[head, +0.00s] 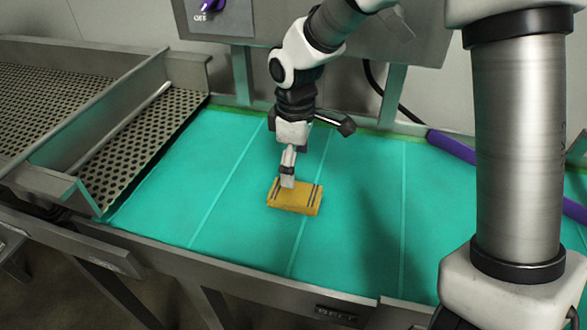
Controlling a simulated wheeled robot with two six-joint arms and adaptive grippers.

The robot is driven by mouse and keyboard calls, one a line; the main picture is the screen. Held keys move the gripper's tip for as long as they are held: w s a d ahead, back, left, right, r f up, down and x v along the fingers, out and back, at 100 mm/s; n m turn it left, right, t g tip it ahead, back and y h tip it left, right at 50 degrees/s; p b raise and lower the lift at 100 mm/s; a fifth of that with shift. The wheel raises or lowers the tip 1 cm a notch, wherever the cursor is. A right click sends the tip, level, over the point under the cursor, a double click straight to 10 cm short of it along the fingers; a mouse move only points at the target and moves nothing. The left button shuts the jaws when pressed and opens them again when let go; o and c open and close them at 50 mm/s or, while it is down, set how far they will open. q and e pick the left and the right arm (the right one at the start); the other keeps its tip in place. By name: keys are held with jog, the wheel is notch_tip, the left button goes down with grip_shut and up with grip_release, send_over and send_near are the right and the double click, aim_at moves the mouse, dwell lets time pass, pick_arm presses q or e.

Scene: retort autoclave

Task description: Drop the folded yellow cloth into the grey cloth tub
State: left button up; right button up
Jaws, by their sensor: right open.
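The folded yellow cloth (303,205), with dark stripes near its ends, lies flat on the teal work surface (230,200). My right gripper (287,182) points down at the cloth's far left part. Its fingertips are at or just above the cloth; I cannot tell whether they touch it. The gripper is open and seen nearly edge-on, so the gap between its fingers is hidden. My left gripper is not in view. I see no grey cloth tub in this view.
A perforated metal tray (128,135) with raised walls borders the surface on the left. A grey control box (260,22) with a purple knob hangs at the back. A purple bar (452,146) lies at the back right. The surface around the cloth is clear.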

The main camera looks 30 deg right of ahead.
aim_at(295, 192)
jog(key=shift+w+d+f, duration=0.1)
jog(key=shift+f, duration=0.45)
jog(key=shift+s+a+f+p, duration=0.35)
jog(key=shift+s+f, duration=0.15)
jog(key=shift+f, duration=0.1)
jog(key=shift+s+a+f+p, duration=0.35)
jog(key=shift+s+f, duration=0.1)
jog(key=shift+f, duration=0.15)
jog(key=f, duration=0.3)
jog(key=shift+w+d+f, duration=0.15)
jog(key=shift+w+d, duration=0.1)
jog(key=shift+w, duration=0.05)
jog(key=shift+w+d+f, duration=0.15)
jog(key=shift+w+f, duration=0.1)
jog(key=shift+s+a+r, duration=0.2)
jog(key=shift+s, duration=0.1)
jog(key=c, duration=1.1)
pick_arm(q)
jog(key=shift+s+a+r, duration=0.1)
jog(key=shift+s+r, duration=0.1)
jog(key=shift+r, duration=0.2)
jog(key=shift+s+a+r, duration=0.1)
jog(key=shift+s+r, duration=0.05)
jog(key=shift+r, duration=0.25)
pick_arm(e)
jog(key=shift+c, duration=0.2)
